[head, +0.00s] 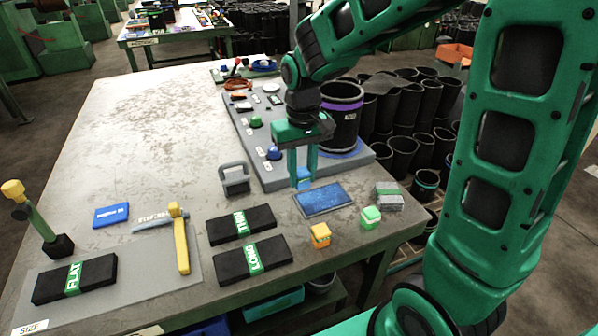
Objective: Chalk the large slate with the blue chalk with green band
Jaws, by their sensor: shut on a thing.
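The large slate (325,199) lies flat near the right edge of the table, its dark face covered with blue marks. My gripper (303,178) points down at the slate's far edge, with its teal fingers shut on a small blue block, the blue chalk (304,184). The fingers hide part of the chalk, and I cannot make out its green band. The chalk is very close to the slate's far edge; I cannot tell whether it touches.
An orange block (320,235) and a green block (370,216) stand near the slate, with a grey block (389,196) to its right. Black banded packs (241,224) lie to the left. A grey board (300,178) with a black sleeve (342,118) is behind.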

